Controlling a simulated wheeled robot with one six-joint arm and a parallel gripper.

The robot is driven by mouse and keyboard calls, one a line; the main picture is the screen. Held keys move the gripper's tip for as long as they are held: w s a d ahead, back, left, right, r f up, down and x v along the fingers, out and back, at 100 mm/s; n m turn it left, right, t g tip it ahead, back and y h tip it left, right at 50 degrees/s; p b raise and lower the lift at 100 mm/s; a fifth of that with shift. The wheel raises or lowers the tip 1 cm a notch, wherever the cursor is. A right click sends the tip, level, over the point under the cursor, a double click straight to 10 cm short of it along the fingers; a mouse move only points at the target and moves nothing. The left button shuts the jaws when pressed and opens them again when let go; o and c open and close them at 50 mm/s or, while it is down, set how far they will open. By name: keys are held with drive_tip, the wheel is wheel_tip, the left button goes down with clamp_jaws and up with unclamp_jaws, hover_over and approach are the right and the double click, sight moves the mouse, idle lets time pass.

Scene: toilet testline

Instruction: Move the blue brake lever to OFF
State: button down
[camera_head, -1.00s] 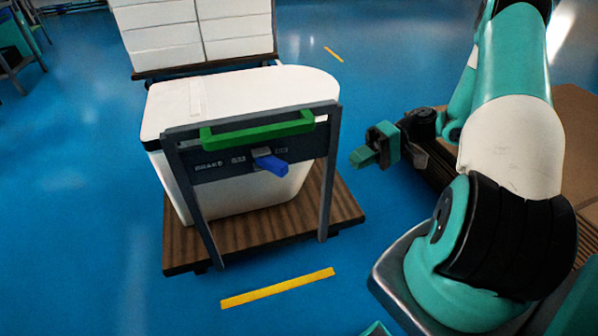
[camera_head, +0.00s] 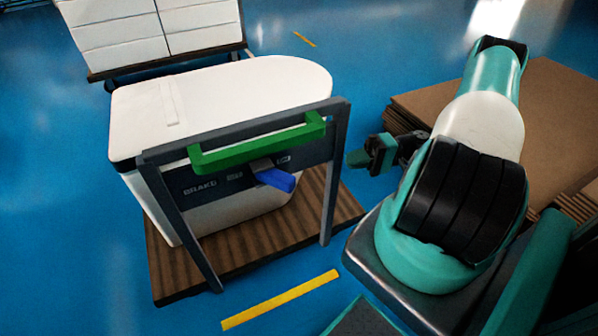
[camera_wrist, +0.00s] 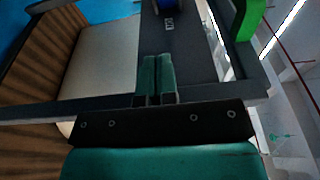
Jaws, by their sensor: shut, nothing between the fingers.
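The blue brake lever (camera_head: 275,180) sticks out from the dark brake panel (camera_head: 205,186) on the cart's frame, tilted down and to the right. It sits between two small labels that are too blurred to read. Only a bit of the lever shows at the top edge of the wrist view (camera_wrist: 168,3). My gripper (camera_head: 357,159) is just right of the frame's right post, apart from the lever. In the wrist view its two green fingers (camera_wrist: 158,60) are together and empty, pointing toward the panel and lever.
A green handle (camera_head: 255,148) runs above the lever on the grey frame (camera_head: 327,190). The cart's wooden base (camera_head: 255,240) carries a white tank (camera_head: 225,90). A second loaded cart (camera_head: 160,30) stands behind. Brown boards (camera_head: 555,95) lie at right. Blue floor is clear at left.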

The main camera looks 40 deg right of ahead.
drive_tip(key=p, duration=0.2)
approach(275, 178)
wheel_tip(275, 178, down, 3)
drive_tip(key=w+a, duration=0.1)
drive_tip(key=w, duration=0.1)
drive_tip(key=shift+s+a, duration=0.3)
drive_tip(key=shift+a, duration=0.4)
drive_tip(key=shift+r, duration=0.1)
drive_tip(key=shift+s+a+m+t+h+p, duration=0.2)
drive_tip(key=shift+m+t+h+p, duration=0.15)
drive_tip(key=shift+t, duration=0.25)
